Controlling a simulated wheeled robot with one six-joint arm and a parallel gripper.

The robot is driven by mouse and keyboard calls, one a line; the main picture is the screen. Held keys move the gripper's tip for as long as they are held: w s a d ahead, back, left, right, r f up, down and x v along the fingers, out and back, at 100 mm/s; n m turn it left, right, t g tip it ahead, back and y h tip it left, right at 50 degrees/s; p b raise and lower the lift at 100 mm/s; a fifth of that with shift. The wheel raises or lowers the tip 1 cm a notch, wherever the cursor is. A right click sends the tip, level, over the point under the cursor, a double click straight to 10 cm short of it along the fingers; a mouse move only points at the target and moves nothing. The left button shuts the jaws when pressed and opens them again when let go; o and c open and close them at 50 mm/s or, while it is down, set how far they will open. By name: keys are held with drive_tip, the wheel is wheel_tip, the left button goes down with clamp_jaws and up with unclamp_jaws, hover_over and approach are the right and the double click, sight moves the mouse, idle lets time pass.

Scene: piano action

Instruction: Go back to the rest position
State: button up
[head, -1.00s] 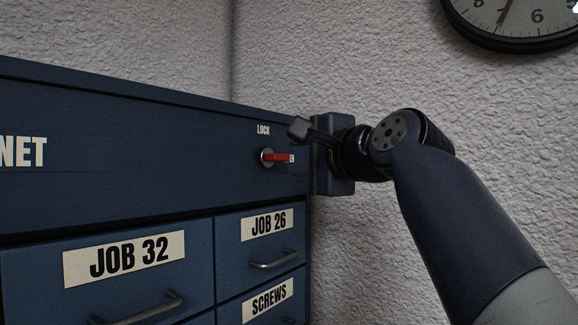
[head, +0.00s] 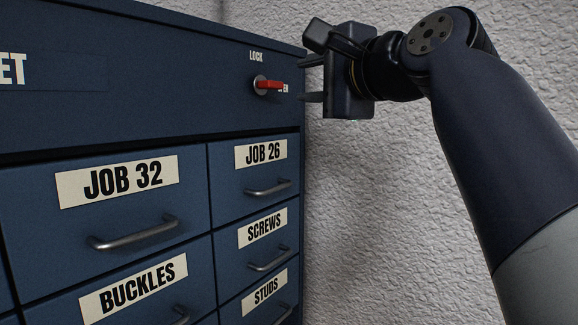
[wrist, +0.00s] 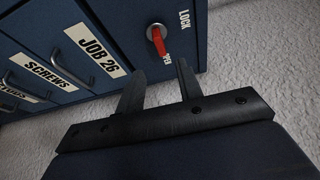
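My gripper (head: 312,80) is at the upper right of the head view, just right of the blue cabinet's edge and close to the red lock lever (head: 268,85). Its two fingers point left towards the cabinet and stand apart with nothing between them. The wrist view shows the same two spread fingers (wrist: 158,82), empty, below the red lever (wrist: 158,40). The lever points sideways towards the partly covered lower label, away from the word LOCK. The gripper looks apart from the lever.
The blue cabinet (head: 150,40) fills the left side, with shut drawers labelled JOB 32, JOB 26, BUCKLES, SCREWS and STUDS. Their metal handles (head: 135,235) stick out. A rough white wall (head: 380,220) is behind my arm. The space right of the cabinet looks clear.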

sight(277, 84)
drive_tip(key=p+x, duration=0.2)
drive_tip(key=x, duration=0.7)
drive_tip(key=shift+w+p, duration=0.15)
drive_tip(key=shift+p, duration=0.25)
drive_tip(key=b+v, duration=0.4)
drive_tip(key=v, duration=0.7)
drive_tip(key=p+x, duration=0.4)
drive_tip(key=x, duration=0.7)
drive_tip(key=shift+w+a, duration=0.1)
drive_tip(key=shift+a, duration=0.05)
drive_tip(key=shift+f+n, duration=0.1)
drive_tip(key=shift+n, duration=0.2)
drive_tip(key=shift+s+n+t, duration=0.3)
drive_tip(key=shift+n, duration=0.2)
drive_tip(key=shift+w+n, duration=0.2)
drive_tip(key=shift+n, duration=0.3)
drive_tip(key=shift+n+t+y, duration=0.4)
drive_tip(key=shift+n+y, duration=0.2)
drive_tip(key=shift+n, duration=0.5)
